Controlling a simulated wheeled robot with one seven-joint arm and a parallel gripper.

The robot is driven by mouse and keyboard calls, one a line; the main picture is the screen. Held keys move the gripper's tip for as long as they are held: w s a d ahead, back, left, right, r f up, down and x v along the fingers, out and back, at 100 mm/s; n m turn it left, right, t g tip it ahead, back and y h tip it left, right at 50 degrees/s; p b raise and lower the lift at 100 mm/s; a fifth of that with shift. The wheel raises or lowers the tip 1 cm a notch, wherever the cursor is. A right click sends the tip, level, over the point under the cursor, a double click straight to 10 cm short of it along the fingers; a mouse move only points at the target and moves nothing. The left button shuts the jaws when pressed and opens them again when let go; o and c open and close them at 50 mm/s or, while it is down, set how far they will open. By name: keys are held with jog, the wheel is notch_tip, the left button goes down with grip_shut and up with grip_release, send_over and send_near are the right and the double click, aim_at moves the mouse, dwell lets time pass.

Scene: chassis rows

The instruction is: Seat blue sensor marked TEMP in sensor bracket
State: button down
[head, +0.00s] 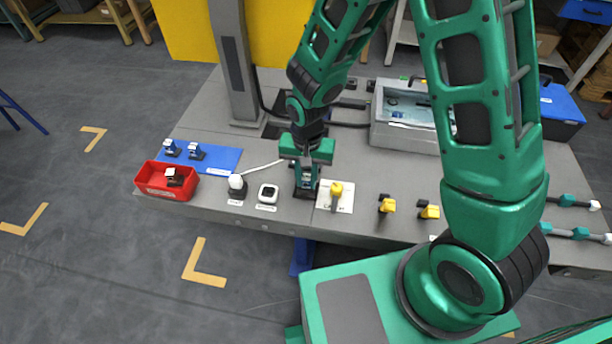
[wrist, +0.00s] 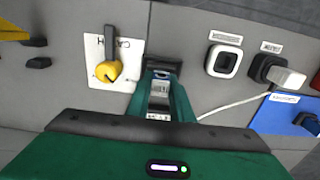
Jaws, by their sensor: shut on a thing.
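My gripper (head: 307,172) points down over the front edge of the bench, between the white square fixture and the yellow handle. In the wrist view my gripper (wrist: 160,92) is shut on a small sensor (wrist: 160,96) with a pale top and a bluish tint. A small label shows at its near end, too small to read. The dark sensor bracket (wrist: 165,65) shows just past the fingertips, mostly hidden by them. I cannot tell whether the sensor is inside the bracket or just above it.
The yellow handle (head: 336,189) on its white plate stands close to the right. A blue mat (head: 225,158) with two sensors and a red bin (head: 160,191) lie farther left.

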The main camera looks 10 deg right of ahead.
jog(key=shift+f, duration=0.65)
jog(key=c, duration=1.5)
grip_release()
notch_tip(320, 180, up, 11)
jog(key=shift+f, duration=0.15)
